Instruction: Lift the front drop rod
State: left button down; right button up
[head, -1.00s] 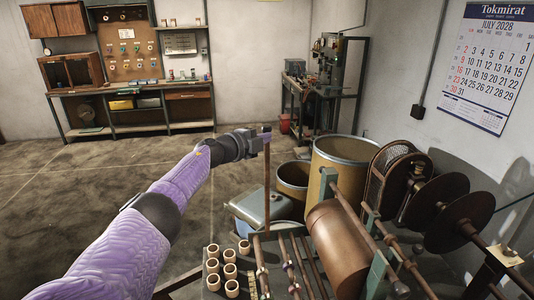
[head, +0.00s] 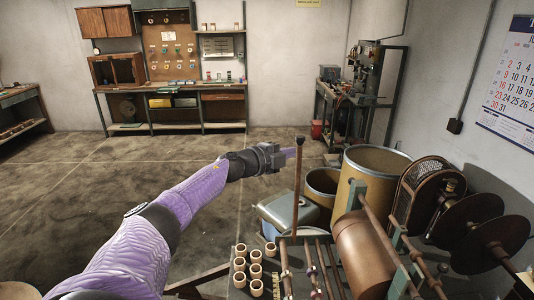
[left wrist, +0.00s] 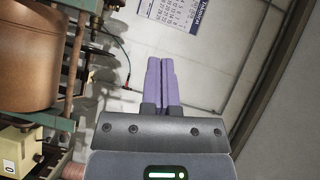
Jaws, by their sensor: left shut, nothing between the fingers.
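An upright thin brown rod (head: 298,195) with a small knob on top rises from the near end of the rack in the head view. I take it as the front drop rod, but cannot be sure. My left gripper (head: 290,153) is just left of the rod's upper part, a little below the knob. My right gripper is not in view.
Several small tan cups (head: 256,271) stand left of the rack's bars (head: 325,268). A copper roller (head: 364,252), dark discs (head: 467,233) and tan drums (head: 376,172) crowd the right. A grey-blue box (head: 288,213) sits behind the rod. Open floor lies left.

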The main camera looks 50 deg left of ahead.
pick_arm(q)
jog(key=shift+s+r, duration=0.75)
jog(key=shift+s, duration=2.75)
jog(key=s+d+f+n+g+y, duration=0.25)
jog(key=d+f+n, duration=0.3)
jog(key=f, duration=0.35)
jog(key=s+d+f+n+g+y, duration=0.2)
jog(key=s+d+f+n, duration=0.2)
jog(key=d+f, duration=0.4)
jog(key=s+d+f+n+g+h, duration=0.2)
jog(key=s+d+f+n+g, duration=0.15)
jog(key=s+d, duration=0.5)
jog(key=s+d+f+n+g+h, duration=0.2)
jog(key=s+d+g, duration=0.3)
jog(key=s+d, duration=0.35)
notch_tip(320, 180, down, 30)
jog(key=s+g+b, duration=0.2)
jog(key=b, duration=1.1)
jog(key=s+a+f+b, duration=0.1)
jog(key=s+f+b, duration=0.4)
jog(key=f, duration=0.5)
jog(key=s+a+f+m+g+b, duration=0.1)
jog(key=s+f+b, duration=0.4)
jog(key=s+f, duration=0.4)
jog(key=shift+a+f, duration=0.3)
jog(key=shift+f, duration=0.6)
